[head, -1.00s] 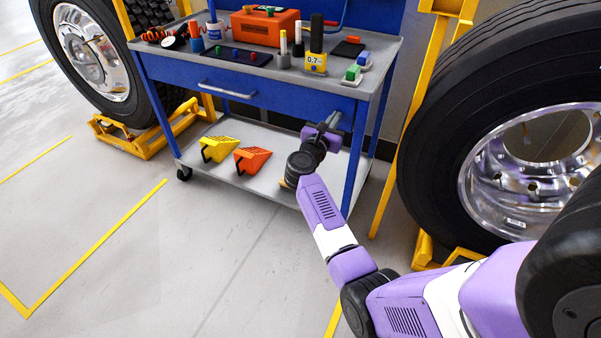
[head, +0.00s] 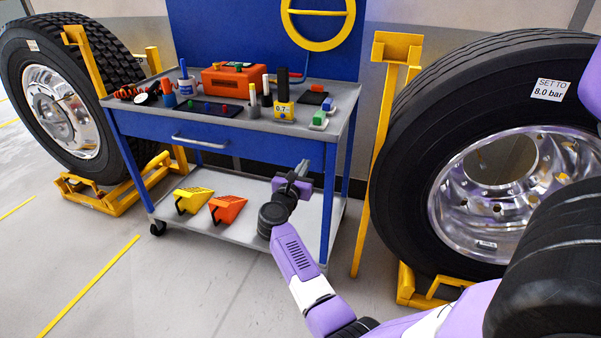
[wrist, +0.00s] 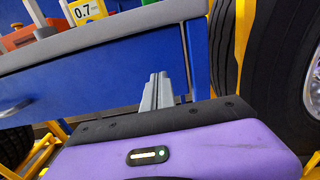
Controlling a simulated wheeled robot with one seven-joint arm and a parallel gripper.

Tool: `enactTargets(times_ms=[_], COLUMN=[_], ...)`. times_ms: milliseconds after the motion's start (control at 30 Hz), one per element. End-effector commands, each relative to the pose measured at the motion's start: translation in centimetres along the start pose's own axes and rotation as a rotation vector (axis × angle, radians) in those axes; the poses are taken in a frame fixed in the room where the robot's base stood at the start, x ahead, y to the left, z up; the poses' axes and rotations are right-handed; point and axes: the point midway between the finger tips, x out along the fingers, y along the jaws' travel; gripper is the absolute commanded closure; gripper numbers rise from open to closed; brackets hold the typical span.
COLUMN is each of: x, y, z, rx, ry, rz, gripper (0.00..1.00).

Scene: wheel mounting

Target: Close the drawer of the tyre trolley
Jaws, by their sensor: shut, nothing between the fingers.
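The tyre trolley (head: 328,215) has a blue drawer (head: 255,146) under its grey top, with a grey bar handle (head: 200,143). The drawer front looks about flush with the trolley, and I see no open gap. The wrist view shows the drawer front (wrist: 85,78) and part of the handle (wrist: 15,108) at its left edge. My gripper (head: 301,168) is shut and empty, in front of the right end of the drawer, well right of the handle. Its grey fingers (wrist: 157,92) point towards the drawer front; I cannot tell whether they touch it.
Tools and an orange box (head: 245,80) stand on the trolley top. Yellow and orange wheel chocks (head: 228,208) lie on the lower shelf. Large wheels on yellow stands flank the trolley, the right wheel (head: 410,150) close to my arm. The floor in front is clear.

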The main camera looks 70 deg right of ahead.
Motion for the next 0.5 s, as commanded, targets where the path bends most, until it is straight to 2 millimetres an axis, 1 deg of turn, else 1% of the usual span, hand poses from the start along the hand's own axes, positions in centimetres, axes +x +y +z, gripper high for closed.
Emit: enactTargets(times_ms=[67,267,500], x=[-0.4,-2.9,-6.5], y=[0.1,0.2,0.2], z=[0.0,0.1,0.1], rx=[-0.001,-0.002,-0.004], ry=[-0.001,-0.001,-0.001], rz=[0.002,0.005,0.005], gripper=[1.00,1.00,1.00])
